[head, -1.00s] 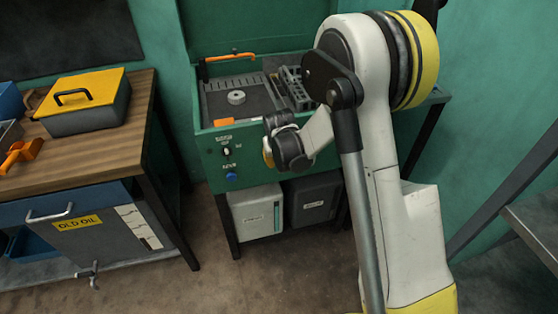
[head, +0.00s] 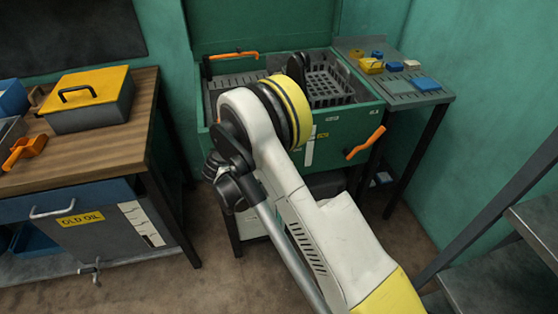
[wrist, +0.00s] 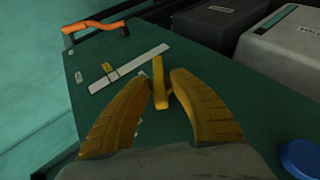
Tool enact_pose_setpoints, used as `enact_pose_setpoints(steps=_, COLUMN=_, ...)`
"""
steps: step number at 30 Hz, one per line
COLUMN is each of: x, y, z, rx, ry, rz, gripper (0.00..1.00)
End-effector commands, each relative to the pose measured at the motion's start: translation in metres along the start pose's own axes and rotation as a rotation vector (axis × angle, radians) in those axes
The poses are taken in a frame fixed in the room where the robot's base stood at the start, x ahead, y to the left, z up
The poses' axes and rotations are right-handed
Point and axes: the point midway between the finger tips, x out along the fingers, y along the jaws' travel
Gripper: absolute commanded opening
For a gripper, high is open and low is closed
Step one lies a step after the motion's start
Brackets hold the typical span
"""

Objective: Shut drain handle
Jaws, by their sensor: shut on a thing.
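My gripper (wrist: 160,88) shows in the wrist view as two yellow ribbed fingers. They are closed around a short, upright yellow bar (wrist: 157,70) that stands out from the green panel (wrist: 215,110). The bar looks like a lever handle; I see no label that names it the drain handle. Its lower part is between the fingertips. In the head view my arm hides the gripper and the bar. An orange handle (head: 366,143) is on the right of the green cabinet front (head: 345,120); it also shows at the wrist view's upper left (wrist: 95,27), apart from my gripper.
A white strip with a yellow tag (wrist: 130,68) lies on the panel near the fingers. A blue knob (wrist: 300,158) is at lower right, and grey bins (wrist: 285,40) are beyond the panel. A workbench with a yellow-lidded box (head: 88,98) stands left; a side table (head: 410,90) stands right.

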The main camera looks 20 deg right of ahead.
Motion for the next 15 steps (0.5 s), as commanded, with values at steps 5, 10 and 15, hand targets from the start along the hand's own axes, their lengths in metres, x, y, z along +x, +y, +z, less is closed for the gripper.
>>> enact_pose_setpoints(steps=5, x=0.0017, y=-0.0044, z=0.0011, rx=-0.063, ry=-0.003, rz=0.152, gripper=0.0)
enact_pose_setpoints(steps=10, x=0.0022, y=-0.006, z=0.0016, rx=-0.117, ry=-0.003, rz=0.283, gripper=0.0)
enact_pose_setpoints(steps=15, x=0.0033, y=-0.0068, z=0.0017, rx=-0.162, ry=-0.004, rz=0.39, gripper=0.0)
